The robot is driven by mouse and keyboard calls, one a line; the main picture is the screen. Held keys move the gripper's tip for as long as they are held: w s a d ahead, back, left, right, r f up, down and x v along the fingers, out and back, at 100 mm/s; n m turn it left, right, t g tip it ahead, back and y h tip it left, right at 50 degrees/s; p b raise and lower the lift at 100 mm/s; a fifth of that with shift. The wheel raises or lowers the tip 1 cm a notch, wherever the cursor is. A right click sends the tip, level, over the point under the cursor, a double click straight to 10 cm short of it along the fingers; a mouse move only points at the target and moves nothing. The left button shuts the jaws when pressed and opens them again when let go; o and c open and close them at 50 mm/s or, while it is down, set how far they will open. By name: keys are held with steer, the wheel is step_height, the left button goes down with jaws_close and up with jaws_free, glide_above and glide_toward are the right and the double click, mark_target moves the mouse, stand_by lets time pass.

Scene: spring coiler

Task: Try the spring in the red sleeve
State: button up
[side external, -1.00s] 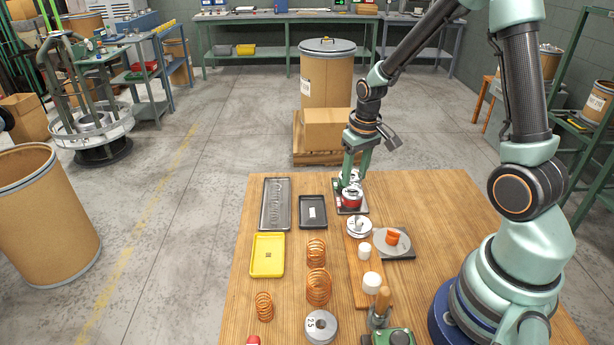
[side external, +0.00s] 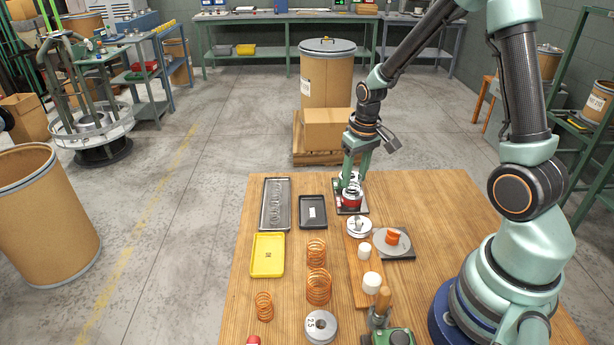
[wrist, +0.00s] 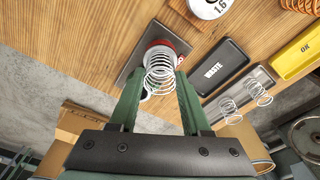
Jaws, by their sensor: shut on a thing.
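My gripper (side external: 353,178) is shut on a silver wire spring (wrist: 160,74), held between the two green fingers. The red sleeve (side external: 351,202) stands on a small plate at the far edge of the wooden table, directly under the spring. In the wrist view the red sleeve (wrist: 176,46) shows around and behind the coils at its pale mouth. The spring lines up with the mouth; I cannot tell how far its lower end is inside.
A black waste tray (side external: 313,224), a long grey tray (side external: 266,212) with springs and a yellow OK tray (side external: 258,272) lie left of the sleeve. Copper springs (side external: 318,287), round weights (side external: 320,326) and a disc holding an orange piece (side external: 394,242) stand nearer. Bare wood is at right.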

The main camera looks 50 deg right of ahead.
mark_target(353, 175)
steer(key=shift+r, duration=2.5)
